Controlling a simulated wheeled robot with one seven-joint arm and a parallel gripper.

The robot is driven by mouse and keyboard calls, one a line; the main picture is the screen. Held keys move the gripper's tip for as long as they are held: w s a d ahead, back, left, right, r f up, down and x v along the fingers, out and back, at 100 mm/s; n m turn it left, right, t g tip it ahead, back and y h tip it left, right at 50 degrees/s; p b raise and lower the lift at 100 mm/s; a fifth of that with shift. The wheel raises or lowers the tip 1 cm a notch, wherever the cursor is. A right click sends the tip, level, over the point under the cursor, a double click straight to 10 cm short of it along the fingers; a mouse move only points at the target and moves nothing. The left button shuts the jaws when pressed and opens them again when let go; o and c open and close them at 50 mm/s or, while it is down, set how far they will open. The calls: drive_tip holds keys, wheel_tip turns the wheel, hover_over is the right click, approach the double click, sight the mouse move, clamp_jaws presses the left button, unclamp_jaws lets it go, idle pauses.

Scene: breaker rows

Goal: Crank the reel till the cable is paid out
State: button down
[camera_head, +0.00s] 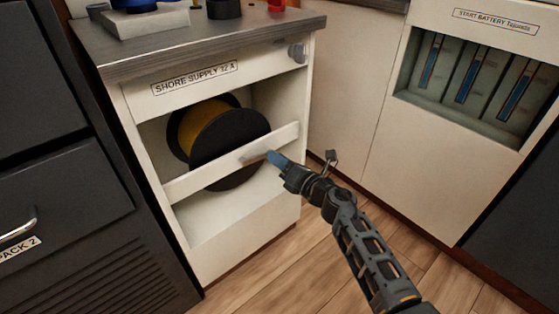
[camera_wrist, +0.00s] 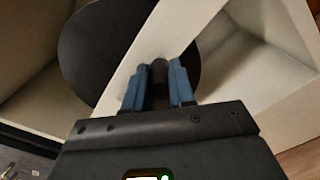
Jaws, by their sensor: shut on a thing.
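The reel (camera_head: 228,138) sits inside the open white cabinet labelled SHORE SUPPLY. It has black side discs, with yellow cable (camera_head: 197,124) wound between them. A white bar crosses in front of its lower part. My gripper (camera_head: 275,158) reaches in from the lower right, its blue fingertips at the bar. In the wrist view, the blue fingers (camera_wrist: 158,85) are shut on a dark rounded crank handle (camera_wrist: 158,72), with the reel's black disc (camera_wrist: 100,45) behind. A grey crank piece (camera_head: 254,157) shows beside the fingertips in the head view. The rest of the crank is hidden.
The white crossbar (camera_head: 195,179) lies close to my gripper. The countertop (camera_head: 240,36) holds several objects. A battery cabinet (camera_head: 405,130) stands at right, dark drawers (camera_head: 60,190) at left. Wooden floor (camera_head: 300,260) is clear.

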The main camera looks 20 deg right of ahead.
drive_tip(key=c, duration=0.9)
unclamp_jaws()
drive_tip(key=shift+c, duration=0.2)
drive_tip(key=p+v, duration=0.2)
drive_tip(key=v, duration=0.6)
drive_tip(key=shift+p, duration=0.4)
